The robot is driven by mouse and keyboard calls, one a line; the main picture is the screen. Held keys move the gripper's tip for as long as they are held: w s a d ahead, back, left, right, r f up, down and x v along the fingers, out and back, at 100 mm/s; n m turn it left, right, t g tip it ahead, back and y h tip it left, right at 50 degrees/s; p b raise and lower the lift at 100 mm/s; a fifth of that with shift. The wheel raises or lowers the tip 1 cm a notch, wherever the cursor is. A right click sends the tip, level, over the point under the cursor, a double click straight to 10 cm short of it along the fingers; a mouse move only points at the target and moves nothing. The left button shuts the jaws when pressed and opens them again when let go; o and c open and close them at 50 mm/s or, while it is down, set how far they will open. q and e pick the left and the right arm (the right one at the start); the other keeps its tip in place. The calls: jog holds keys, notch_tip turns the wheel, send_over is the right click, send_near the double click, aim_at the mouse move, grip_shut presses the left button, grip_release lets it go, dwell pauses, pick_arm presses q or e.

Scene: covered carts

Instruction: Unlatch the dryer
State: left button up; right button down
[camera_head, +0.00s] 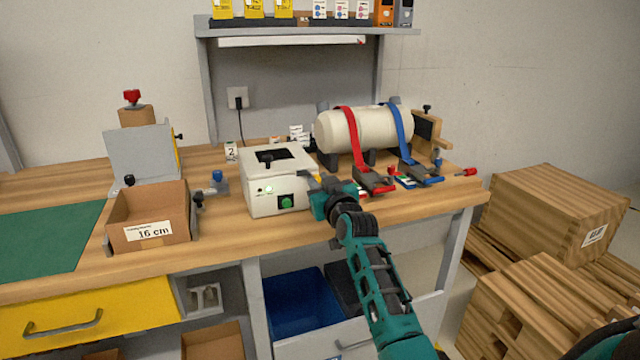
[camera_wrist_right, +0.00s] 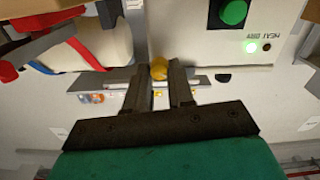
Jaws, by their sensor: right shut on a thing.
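The dryer (camera_head: 262,198) is a white box with a dark window and a black knob on top. Its front has a green button (camera_head: 286,202) and a lit green lamp. In the right wrist view the dryer's white face (camera_wrist_right: 285,75) shows upside down, with the button (camera_wrist_right: 233,12). My right gripper (camera_head: 318,192) is at the dryer's right side. In the wrist view its two fingers (camera_wrist_right: 161,88) are shut on a small yellow knob (camera_wrist_right: 158,68), apparently the latch. My left gripper is not in view.
A white cylinder (camera_head: 375,130) with red and blue straps stands right of the dryer. A cardboard box (camera_head: 150,234) marked 16 cm and a blue-knobbed part (camera_head: 219,181) are on the left. A shelf (camera_head: 300,31) hangs behind. Wooden crates (camera_head: 545,200) stand right of the bench.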

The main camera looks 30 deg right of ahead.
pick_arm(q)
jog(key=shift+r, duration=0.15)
pick_arm(e)
jog(key=shift+r+m+p, duration=0.1)
jog(key=shift+m+p, duration=0.35)
jog(key=shift+m, duration=0.15)
jog(key=shift+r+m+p, duration=0.1)
jog(key=shift+m+p, duration=0.7)
jog(key=shift+m, duration=0.2)
jog(key=m+p, duration=0.1)
jog(key=m, duration=0.2)
jog(key=shift+d+p, duration=0.1)
jog(key=shift+p, duration=0.2)
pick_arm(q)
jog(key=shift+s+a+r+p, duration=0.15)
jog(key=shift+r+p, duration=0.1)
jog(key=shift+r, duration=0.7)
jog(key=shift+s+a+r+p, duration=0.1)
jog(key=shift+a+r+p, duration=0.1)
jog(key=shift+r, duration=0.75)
pick_arm(e)
jog(key=shift+m, duration=1.5)
jog(key=c, duration=1)
grip_release()
jog(key=shift+f, duration=0.2)
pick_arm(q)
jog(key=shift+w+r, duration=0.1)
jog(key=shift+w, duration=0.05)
